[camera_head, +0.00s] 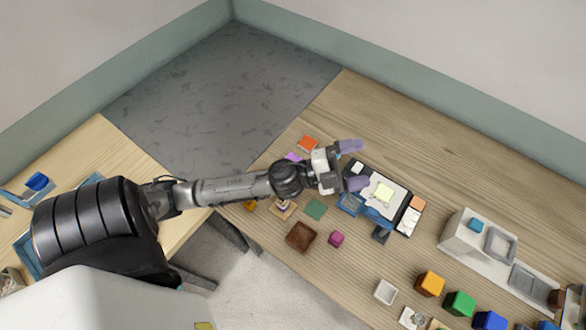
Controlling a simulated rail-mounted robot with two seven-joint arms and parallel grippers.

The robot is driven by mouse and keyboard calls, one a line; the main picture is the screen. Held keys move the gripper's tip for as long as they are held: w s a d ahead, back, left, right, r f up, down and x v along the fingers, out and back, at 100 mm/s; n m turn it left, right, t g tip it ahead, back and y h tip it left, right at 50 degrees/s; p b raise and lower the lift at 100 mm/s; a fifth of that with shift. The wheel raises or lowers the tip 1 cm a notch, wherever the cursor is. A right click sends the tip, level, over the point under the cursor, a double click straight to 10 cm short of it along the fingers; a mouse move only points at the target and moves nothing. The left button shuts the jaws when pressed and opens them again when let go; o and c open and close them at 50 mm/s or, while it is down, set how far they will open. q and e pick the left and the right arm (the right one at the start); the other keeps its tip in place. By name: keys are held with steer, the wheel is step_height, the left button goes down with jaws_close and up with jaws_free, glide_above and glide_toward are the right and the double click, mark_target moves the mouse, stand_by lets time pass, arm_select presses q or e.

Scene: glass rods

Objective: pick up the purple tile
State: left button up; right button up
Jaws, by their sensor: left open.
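The purple tile (293,157) lies on the wooden table, just behind my left wrist, which hides part of it. My left gripper (353,165) reaches in from the left over the table. My right gripper is not in view.
Coloured cubes and a white stand (462,239) are at the right. The table's far part is clear.

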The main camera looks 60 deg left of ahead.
arm_select(q)
step_height(320, 180, down, 4)
steer(key=d+m+g+h+b, duration=0.25)
steer(key=m+g+h, duration=0.35)
steer(key=m, duration=0.4)
steer(key=m+g+y+b, duration=0.4)
steer(key=g+y+b, duration=0.7)
steer(key=g+y, duration=0.3)
glide_above(292, 159)
steer(key=shift+t+y, duration=0.3)
steer(key=shift+t, duration=0.1)
steer(key=f, duration=2)
steer(key=shift+s+d+f, duration=0.2)
steer(key=shift+d+f, duration=0.1)
steer(key=shift+f, duration=3.2)
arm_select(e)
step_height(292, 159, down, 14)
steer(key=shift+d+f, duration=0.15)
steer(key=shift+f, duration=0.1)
